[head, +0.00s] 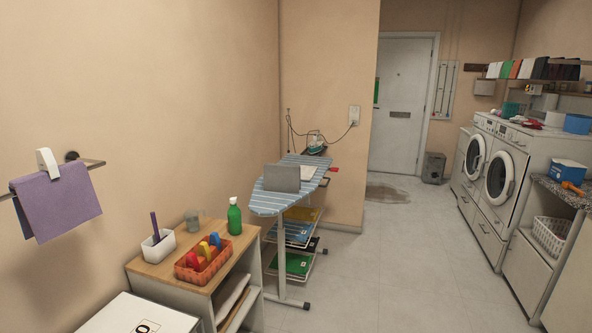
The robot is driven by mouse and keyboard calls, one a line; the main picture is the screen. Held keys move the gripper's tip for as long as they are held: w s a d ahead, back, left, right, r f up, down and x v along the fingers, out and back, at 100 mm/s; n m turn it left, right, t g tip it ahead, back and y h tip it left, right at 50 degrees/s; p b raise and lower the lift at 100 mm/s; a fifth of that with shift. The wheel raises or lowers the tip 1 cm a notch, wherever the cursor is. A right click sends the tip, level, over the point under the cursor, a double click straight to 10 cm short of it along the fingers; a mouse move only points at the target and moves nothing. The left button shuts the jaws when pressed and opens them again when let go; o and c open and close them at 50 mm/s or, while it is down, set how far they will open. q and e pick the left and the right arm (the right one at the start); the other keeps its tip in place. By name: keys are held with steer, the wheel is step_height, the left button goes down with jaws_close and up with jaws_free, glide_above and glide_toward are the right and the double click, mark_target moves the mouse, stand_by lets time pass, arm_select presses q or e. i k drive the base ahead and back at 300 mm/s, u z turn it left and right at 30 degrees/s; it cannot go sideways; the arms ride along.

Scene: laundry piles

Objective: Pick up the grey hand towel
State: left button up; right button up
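A grey cloth (282,179), which looks like the grey hand towel, is on the blue-striped ironing board (268,200) near the middle of the view. It shows as a flat grey rectangle at the board's left side; I cannot tell whether it hangs over the edge. A pale folded item (308,166) lies on the board behind it to the right. Neither of my grippers is in view.
A wooden shelf unit (171,271) with an orange basket (192,275) and a green bottle (234,217) stands before the board. A purple towel (60,206) hangs at left. Washing machines (507,178) line the right. The floor (390,260) between is mostly clear.

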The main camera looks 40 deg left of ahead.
mark_target(286, 179)
steer(key=u, duration=0.2)
steer(key=i, duration=1.95)
steer(key=u, duration=0.55)
